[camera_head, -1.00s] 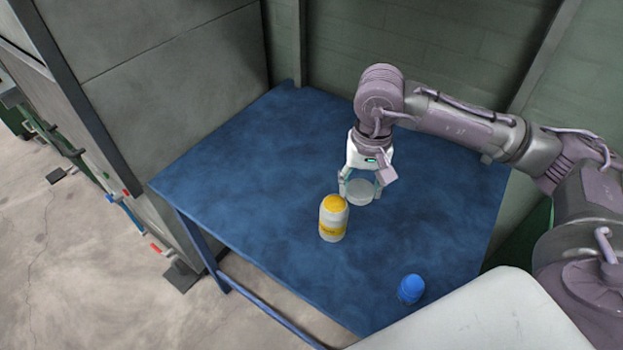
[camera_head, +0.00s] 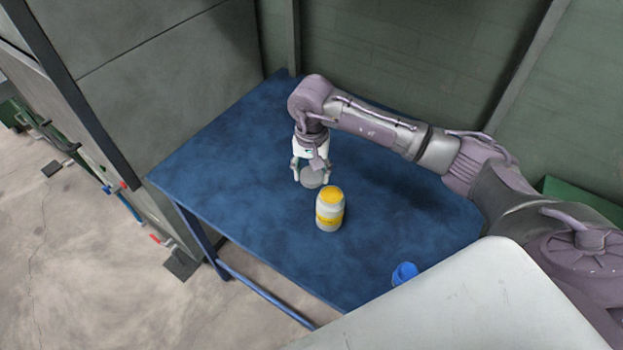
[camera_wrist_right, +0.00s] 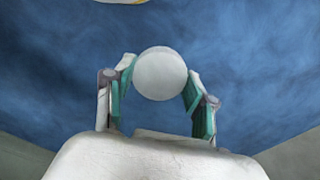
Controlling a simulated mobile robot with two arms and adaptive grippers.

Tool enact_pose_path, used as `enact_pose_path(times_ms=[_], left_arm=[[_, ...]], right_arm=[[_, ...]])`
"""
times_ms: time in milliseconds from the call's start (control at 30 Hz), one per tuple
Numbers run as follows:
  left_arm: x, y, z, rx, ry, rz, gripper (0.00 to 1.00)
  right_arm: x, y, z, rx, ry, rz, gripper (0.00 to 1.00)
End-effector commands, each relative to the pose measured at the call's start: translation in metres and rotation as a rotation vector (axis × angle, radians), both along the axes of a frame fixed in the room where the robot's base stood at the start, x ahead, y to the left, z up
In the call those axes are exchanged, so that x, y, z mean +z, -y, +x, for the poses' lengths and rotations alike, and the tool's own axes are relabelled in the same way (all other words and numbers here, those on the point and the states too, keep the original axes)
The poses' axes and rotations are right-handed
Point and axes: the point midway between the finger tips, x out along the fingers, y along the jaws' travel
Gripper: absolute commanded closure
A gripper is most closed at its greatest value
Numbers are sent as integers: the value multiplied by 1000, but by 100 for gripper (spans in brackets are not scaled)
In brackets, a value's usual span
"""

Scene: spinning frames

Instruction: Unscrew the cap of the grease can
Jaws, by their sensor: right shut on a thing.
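The grease can (camera_head: 329,212) stands upright on the blue table, white with a yellow band and a yellow round top. Only a sliver of it shows at the top edge of the wrist view. My right gripper (camera_head: 311,178) is shut on a pale grey round cap (camera_wrist_right: 161,74), held between its two fingers. It holds the cap apart from the can, behind it and to its left in the head view. My left gripper is not in view.
The blue table (camera_head: 235,150) has free room to the left and behind. A blue object (camera_head: 404,272) sits at the table's front right, partly hidden by a pale surface of mine. Grey-green walls stand behind and at the left.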

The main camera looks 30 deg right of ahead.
Motion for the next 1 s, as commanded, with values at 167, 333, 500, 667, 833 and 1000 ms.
enact_pose_path(times_ms=[167, 333, 500, 667, 833, 1000], left_arm=[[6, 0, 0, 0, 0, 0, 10], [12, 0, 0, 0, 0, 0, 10], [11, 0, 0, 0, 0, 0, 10], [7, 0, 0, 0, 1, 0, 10], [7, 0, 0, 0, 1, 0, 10], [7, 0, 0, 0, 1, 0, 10]], right_arm=[[-16, -1, -1, -1, -5, 0, 86], [-39, -1, 0, 0, -2, 0, 86], [-41, 0, 0, 0, 1, -1, 86], [-44, 0, 0, 1, 1, -1, 86], [-43, 0, 0, 0, 1, -1, 26], [-43, 0, 0, 0, 1, -1, 20]])
